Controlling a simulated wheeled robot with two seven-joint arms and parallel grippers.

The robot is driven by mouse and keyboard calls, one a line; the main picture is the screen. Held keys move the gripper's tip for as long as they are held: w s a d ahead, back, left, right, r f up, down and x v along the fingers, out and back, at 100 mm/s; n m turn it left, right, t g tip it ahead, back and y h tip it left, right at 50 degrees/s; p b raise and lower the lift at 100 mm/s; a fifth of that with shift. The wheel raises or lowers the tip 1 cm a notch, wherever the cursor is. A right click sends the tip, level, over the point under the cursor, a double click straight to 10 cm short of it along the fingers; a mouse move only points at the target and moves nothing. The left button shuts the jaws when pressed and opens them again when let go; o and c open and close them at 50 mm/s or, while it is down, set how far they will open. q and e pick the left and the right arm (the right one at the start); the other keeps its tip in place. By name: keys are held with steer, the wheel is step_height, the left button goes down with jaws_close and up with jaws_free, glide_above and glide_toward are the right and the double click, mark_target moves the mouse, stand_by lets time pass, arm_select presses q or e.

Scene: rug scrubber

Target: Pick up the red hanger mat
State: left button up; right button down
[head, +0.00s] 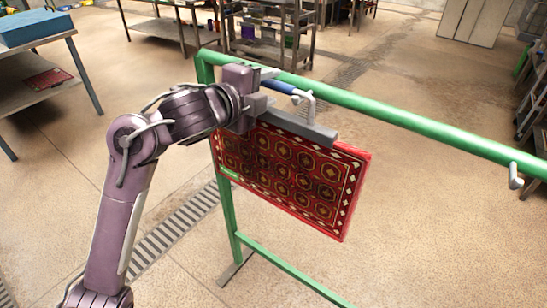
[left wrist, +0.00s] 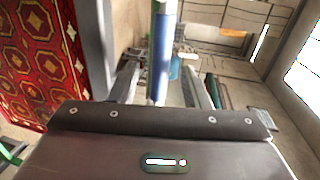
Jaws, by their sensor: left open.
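The red hanger mat (head: 290,175), with a patterned centre and a pale-dotted border, hangs from the green rack. A grey bar (head: 300,127) runs along its top edge. A blue piece (head: 280,87) lies above this bar, beside a light metal hook (head: 305,98) at the rail. My left gripper (head: 262,90) is open at the mat's upper left, close to the blue piece. In the left wrist view the blue piece (left wrist: 161,60) stands in front of the gripper, and the mat (left wrist: 35,60) is at the left. Contact with the fingers cannot be told. My right gripper is not in view.
The green rack's top rail (head: 420,127) runs to the right, with another hook (head: 515,177) free of any mat. A table with a blue box (head: 35,28) stands at the left. Shelving (head: 265,35) stands behind. The floor right of the mat is clear.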

mark_target(272, 85)
arm_select(q)
steer(key=x, duration=0.3)
steer(key=shift+w, duration=0.25)
steer(key=shift+c, duration=0.3)
steer(key=shift+s, duration=0.1)
steer(key=shift+c, duration=1.1)
jaws_close()
steer(key=shift+f, duration=0.1)
